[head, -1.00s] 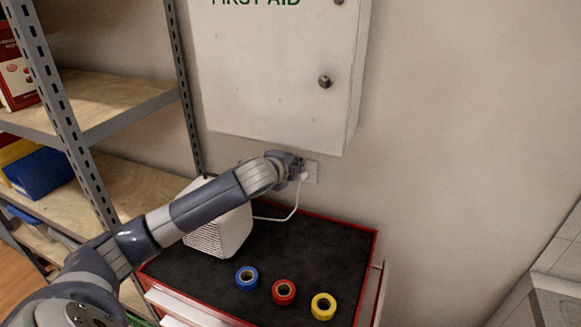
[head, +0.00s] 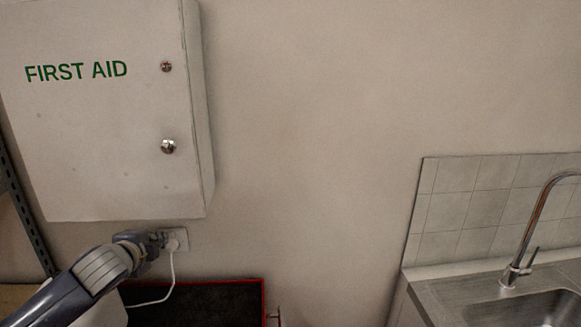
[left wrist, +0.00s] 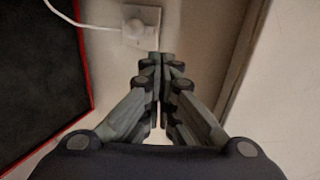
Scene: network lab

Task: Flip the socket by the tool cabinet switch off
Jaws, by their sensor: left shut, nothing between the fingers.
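The wall socket (head: 183,235) is a small pale plate below the first aid cabinet. A white plug (head: 173,245) with a white cable sits in it. My left gripper (head: 163,240) is at the left side of the socket in the head view. In the left wrist view the socket plate (left wrist: 151,16) is at the top, with the plug (left wrist: 134,27) in it. The left gripper's fingertips (left wrist: 161,60) are shut and empty, close to the plate's edge. I cannot tell whether they touch it. The switch itself is too small to make out. My right gripper is not in view.
The tool cabinet (head: 215,302) with its dark top and red rim stands below the socket. The first aid cabinet (head: 100,130) hangs just above my left gripper. A sink counter (head: 440,288) with a tap (head: 525,235) is at the right. The wall between is bare.

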